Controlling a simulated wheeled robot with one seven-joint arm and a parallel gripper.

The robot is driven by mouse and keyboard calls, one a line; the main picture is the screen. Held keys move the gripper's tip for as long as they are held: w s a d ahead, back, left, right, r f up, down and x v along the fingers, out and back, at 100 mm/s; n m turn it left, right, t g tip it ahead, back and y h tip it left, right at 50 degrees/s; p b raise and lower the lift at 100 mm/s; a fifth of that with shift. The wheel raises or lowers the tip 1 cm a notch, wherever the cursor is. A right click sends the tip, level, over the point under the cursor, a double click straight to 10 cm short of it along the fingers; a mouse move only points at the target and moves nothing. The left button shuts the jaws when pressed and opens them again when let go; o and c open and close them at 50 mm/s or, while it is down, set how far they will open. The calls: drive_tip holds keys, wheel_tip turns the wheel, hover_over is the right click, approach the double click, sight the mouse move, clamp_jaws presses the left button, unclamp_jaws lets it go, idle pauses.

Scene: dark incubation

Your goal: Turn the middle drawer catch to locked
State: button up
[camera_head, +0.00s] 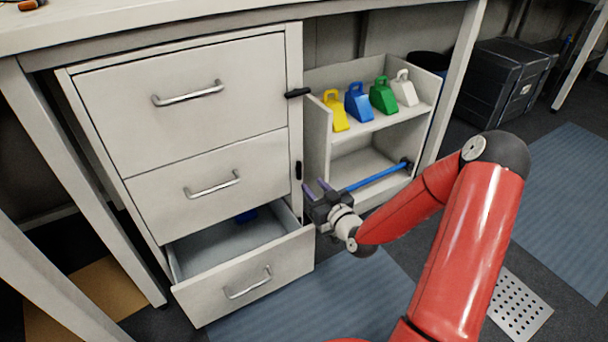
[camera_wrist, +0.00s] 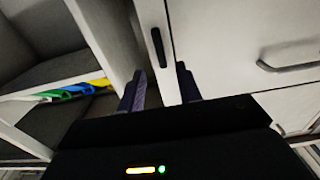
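The white drawer unit (camera_head: 190,160) has three drawers with a narrow post at their right side. The middle drawer (camera_head: 215,186) is closed. Its black catch (camera_head: 298,170) stands upright along the post. In the wrist view a black catch (camera_wrist: 157,48), apparently the same one, lies lengthwise along the post, beyond the gap between my fingers. The top drawer's catch (camera_head: 297,93) lies crosswise. My gripper (camera_head: 317,187) is open, with its purple fingers just right of and below the middle catch. The fingers also show in the wrist view (camera_wrist: 161,88), apart with nothing between them.
An open shelf (camera_head: 375,125) to the right holds yellow, blue, green and white scoops. A blue bar (camera_head: 378,179) crosses near the shelf's lower part.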

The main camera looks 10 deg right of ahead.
sight(300, 171)
drive_tip(key=x, duration=0.6)
drive_tip(key=shift+w+a, duration=0.1)
drive_tip(key=shift+w, duration=0.15)
clamp_jaws()
